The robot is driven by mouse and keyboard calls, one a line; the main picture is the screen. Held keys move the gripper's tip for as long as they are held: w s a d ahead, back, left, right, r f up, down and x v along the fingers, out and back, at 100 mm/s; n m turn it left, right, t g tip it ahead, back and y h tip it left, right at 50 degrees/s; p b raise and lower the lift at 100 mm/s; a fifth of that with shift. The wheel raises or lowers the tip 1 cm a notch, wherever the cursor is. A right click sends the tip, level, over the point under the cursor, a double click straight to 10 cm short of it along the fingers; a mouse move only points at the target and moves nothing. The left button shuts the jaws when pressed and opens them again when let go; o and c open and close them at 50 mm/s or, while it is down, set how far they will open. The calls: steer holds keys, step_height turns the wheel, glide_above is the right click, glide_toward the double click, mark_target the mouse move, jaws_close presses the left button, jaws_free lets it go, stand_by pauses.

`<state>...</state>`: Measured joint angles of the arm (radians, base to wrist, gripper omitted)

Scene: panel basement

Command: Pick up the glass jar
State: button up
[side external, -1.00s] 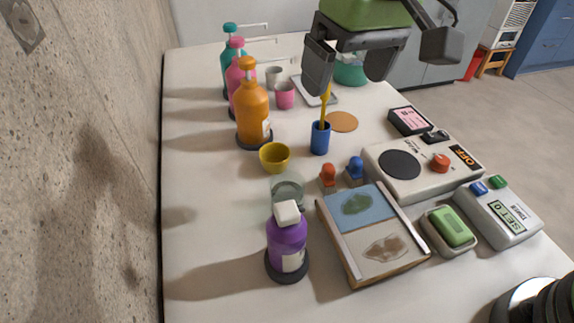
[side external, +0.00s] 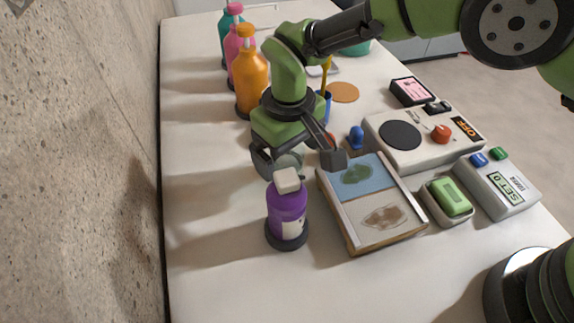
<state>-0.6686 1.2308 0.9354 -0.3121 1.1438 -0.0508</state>
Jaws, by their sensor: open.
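The clear glass jar (side external: 289,163) stands on the white table just behind the purple pump bottle (side external: 287,212), which hides its lower part. My gripper (side external: 297,161) is open and pointing down at the jar. One finger shows on each side of the jar in the picture, the right one near the picture board's corner. I cannot tell how deep the fingers reach around the jar or whether they touch it.
The picture board (side external: 375,205) lies right of the jar. Orange (side external: 252,85) and pink (side external: 238,52) pump bottles stand behind along the left. A blue peg (side external: 356,137) is near the hot plate device (side external: 420,140). The table's front left is clear.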

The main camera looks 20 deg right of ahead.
mark_target(289, 163)
step_height(289, 163, down, 3)
steer(key=shift+f, duration=0.15)
steer(key=c, duration=1.1)
steer(key=shift+r, duration=0.25)
